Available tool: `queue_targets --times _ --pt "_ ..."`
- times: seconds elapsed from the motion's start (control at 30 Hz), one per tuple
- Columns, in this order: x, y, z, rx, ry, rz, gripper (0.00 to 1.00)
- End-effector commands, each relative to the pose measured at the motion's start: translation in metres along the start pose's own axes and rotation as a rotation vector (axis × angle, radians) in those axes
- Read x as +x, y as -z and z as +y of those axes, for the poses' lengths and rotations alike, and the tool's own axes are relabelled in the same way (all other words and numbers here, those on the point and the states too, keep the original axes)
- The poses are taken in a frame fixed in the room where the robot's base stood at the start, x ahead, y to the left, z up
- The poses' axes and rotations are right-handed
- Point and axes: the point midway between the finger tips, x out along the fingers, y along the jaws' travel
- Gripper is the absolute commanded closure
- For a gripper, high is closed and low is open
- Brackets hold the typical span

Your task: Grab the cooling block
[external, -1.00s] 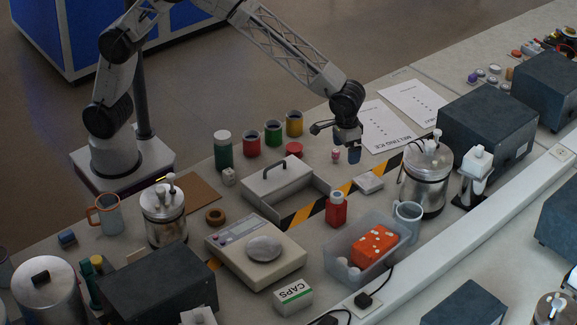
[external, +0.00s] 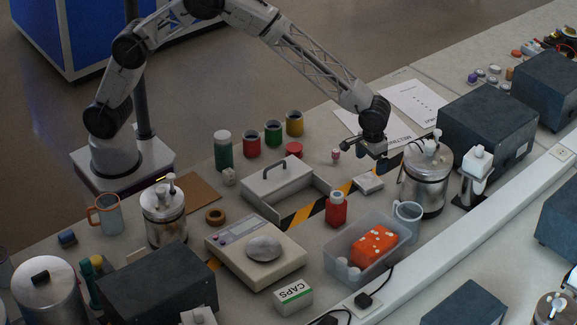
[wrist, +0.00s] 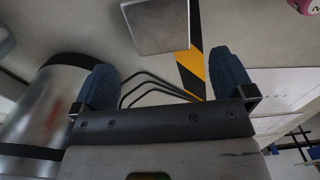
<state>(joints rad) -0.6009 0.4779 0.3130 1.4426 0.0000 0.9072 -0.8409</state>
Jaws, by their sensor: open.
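A small flat silver-grey block (external: 368,182), which may be the cooling block, lies on the bench by the black-and-yellow striped tape. In the wrist view the metal block (wrist: 157,25) is at the top, beyond the fingertips and roughly between their lines. An orange block with pale spots (external: 374,244) sits in a clear plastic bin (external: 340,272); I cannot tell for certain which is the cooling block. My gripper (external: 378,152) is open and empty, above and behind the silver block. Its two blue fingers show in the wrist view (wrist: 165,80), apart from the block.
A red bottle (external: 336,210) and a grey handled tray (external: 275,180) are to the left. A small pink-topped vial (external: 335,155) and paper sheets (external: 412,102) are nearby.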

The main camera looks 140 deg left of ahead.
Motion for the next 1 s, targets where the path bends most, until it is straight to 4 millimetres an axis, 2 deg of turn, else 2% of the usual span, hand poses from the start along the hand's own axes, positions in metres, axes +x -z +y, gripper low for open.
queue_targets --times 0.27,0.73,1.0 --pt "0.021 -0.001 0.0 0.0 0.001 -0.001 0.0" --pt "0.027 -0.001 0.0 0.0 0.001 -0.001 0.0" --pt "0.054 -0.004 0.0 0.001 0.002 -0.001 0.0"
